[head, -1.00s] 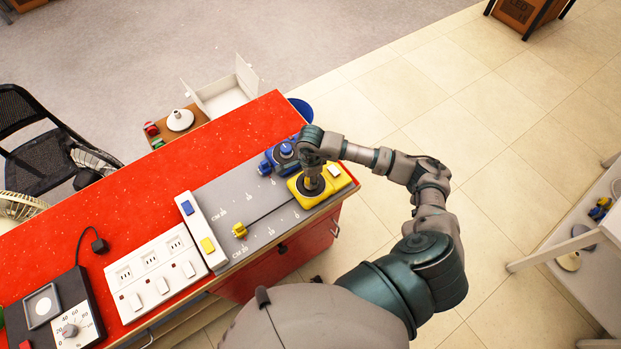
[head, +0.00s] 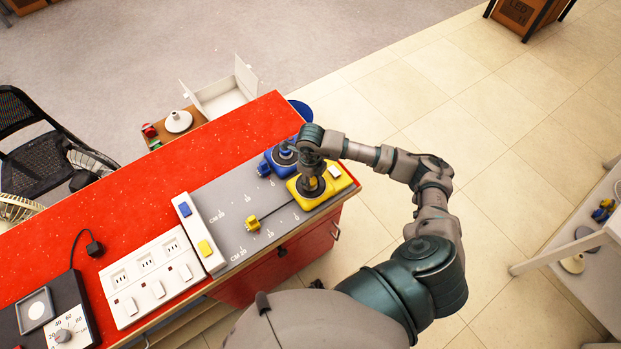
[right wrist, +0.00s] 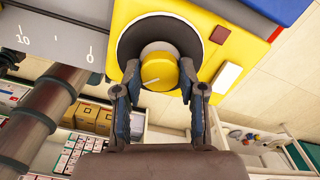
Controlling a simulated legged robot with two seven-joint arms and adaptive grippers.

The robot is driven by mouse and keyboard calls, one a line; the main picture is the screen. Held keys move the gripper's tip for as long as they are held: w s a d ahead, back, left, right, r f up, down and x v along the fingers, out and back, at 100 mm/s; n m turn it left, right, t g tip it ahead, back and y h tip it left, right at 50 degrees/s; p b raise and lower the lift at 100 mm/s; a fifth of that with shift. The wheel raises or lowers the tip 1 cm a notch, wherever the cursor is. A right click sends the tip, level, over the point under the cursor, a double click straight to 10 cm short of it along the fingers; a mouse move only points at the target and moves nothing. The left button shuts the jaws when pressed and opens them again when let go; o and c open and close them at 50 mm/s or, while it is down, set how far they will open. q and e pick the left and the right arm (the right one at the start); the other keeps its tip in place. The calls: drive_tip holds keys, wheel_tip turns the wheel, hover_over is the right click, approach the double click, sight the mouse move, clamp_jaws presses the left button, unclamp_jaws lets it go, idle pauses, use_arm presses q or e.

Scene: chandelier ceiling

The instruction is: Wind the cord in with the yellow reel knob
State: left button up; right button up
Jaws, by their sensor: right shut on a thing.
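The yellow reel (head: 343,181) sits at the right end of the grey board (head: 222,203) on the red counter. Its yellow knob (right wrist: 158,72) shows in the right wrist view, in the middle of a dark disc. My right gripper (head: 311,176) reaches down over the reel, and in the right wrist view its two fingers (right wrist: 158,82) are closed on either side of the knob. A dark cord (head: 278,210) runs from the reel to a small yellow plug end (head: 252,222) on the board. The left gripper is not in view.
A blue reel (head: 283,158) stands just behind the yellow one. A white panel with blue and yellow rocker switches (head: 200,235) and a white socket strip (head: 150,272) lie to the left. A black dial box (head: 60,320) is at the lower left.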

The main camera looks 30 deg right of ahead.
drive_tip(key=m, duration=0.3)
drive_tip(key=shift+w+r+m, duration=0.15)
drive_tip(key=shift+m, duration=0.25)
drive_tip(key=m, duration=0.3)
drive_tip(key=shift+d+m, duration=0.1)
drive_tip(key=shift+m, duration=0.2)
drive_tip(key=m, duration=0.3)
drive_tip(key=shift+r+m+p, duration=0.1)
drive_tip(key=shift+m+p, duration=0.2)
drive_tip(key=shift+p, duration=0.05)
drive_tip(key=m+p, duration=0.1)
drive_tip(key=m, duration=0.2)
drive_tip(key=shift+m, duration=0.3)
drive_tip(key=m+p, duration=0.2)
drive_tip(key=m, duration=0.4)
drive_tip(key=shift+r, duration=0.1)
drive_tip(key=m+p, duration=0.3)
drive_tip(key=m, duration=0.3)
drive_tip(key=shift+d, duration=0.1)
drive_tip(key=shift+m, duration=0.3)
